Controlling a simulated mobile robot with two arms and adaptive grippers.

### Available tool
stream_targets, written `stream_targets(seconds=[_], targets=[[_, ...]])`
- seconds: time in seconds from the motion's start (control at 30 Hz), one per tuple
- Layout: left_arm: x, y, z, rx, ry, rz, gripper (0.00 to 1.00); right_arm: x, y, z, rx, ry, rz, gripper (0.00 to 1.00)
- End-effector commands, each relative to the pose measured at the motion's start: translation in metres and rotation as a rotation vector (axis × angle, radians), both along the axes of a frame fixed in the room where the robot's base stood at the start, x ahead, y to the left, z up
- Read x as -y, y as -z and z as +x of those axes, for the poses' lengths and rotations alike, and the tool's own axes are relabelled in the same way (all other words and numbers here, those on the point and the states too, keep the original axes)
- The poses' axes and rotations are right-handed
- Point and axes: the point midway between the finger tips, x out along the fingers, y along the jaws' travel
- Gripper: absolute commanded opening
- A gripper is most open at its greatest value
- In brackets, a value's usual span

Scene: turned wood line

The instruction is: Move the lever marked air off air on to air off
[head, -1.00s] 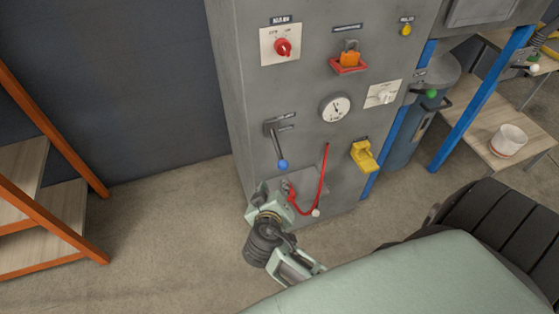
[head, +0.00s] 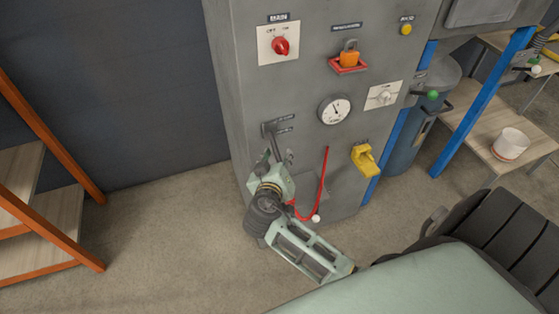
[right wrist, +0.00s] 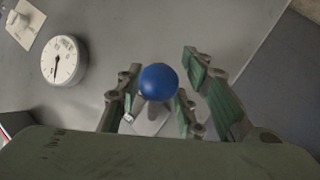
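A lever with a grey shaft (head: 275,146) hangs down from its pivot on the front of the grey cabinet, with small labels beside it too small to read. Its blue ball knob (right wrist: 158,82) shows in the right wrist view, but my gripper hides it in the head view. My right gripper (right wrist: 160,70) is open, with fingers on both sides of the knob and gaps visible. In the head view my right gripper (head: 276,162) is at the lever's lower end. My left gripper is not in view.
An orange-framed shelf (head: 50,222) stands left. Open floor (head: 165,230) lies between.

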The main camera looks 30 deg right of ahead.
Motion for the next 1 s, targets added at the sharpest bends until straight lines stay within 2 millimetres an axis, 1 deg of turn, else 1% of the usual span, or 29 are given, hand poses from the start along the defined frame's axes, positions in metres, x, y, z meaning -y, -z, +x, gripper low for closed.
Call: stream_targets(seconds=[0.2, 0.6, 1.0], targets=[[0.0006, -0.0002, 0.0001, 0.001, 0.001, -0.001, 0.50, 0.0003, -0.0001, 0.0001, 0.000, 0.000, 0.000, 0.34], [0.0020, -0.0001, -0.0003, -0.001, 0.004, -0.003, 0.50, -0.0007, 0.0005, 0.0000, -0.001, -0.002, 0.002, 0.00], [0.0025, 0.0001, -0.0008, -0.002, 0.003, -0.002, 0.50, -0.0017, 0.0014, -0.0001, -0.003, -0.003, 0.003, 0.00]])
